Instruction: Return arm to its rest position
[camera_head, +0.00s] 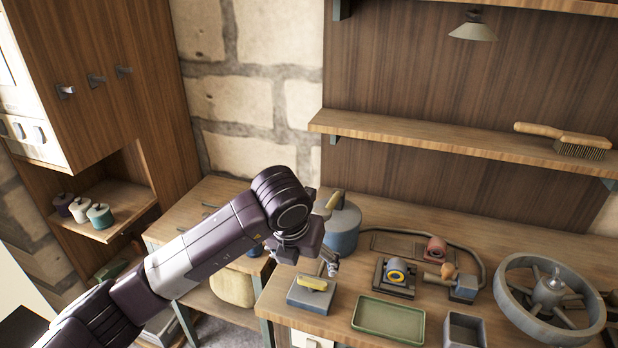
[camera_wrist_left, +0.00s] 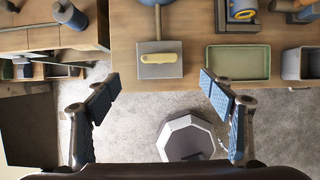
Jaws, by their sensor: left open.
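My left arm comes in from the lower left in the head view, and its gripper (camera_head: 318,256) hangs over the front left part of the workbench (camera_head: 408,215). In the left wrist view the left gripper (camera_wrist_left: 160,105) has its two blue-padded fingers wide apart with nothing between them. Ahead of the fingers is a grey block with a yellow top piece (camera_head: 312,284); this block also shows in the left wrist view (camera_wrist_left: 160,70). The gripper looks apart from it. My right gripper is in neither view.
A green tray (camera_head: 388,320), a grey open box (camera_head: 463,330), a pulley block (camera_head: 396,277) and a large spoked wheel (camera_head: 550,298) stand on the bench. A blue-grey round container (camera_head: 343,230) is behind the gripper. A shelf (camera_head: 440,142) holds a brush (camera_head: 565,140). Floor shows below the bench edge.

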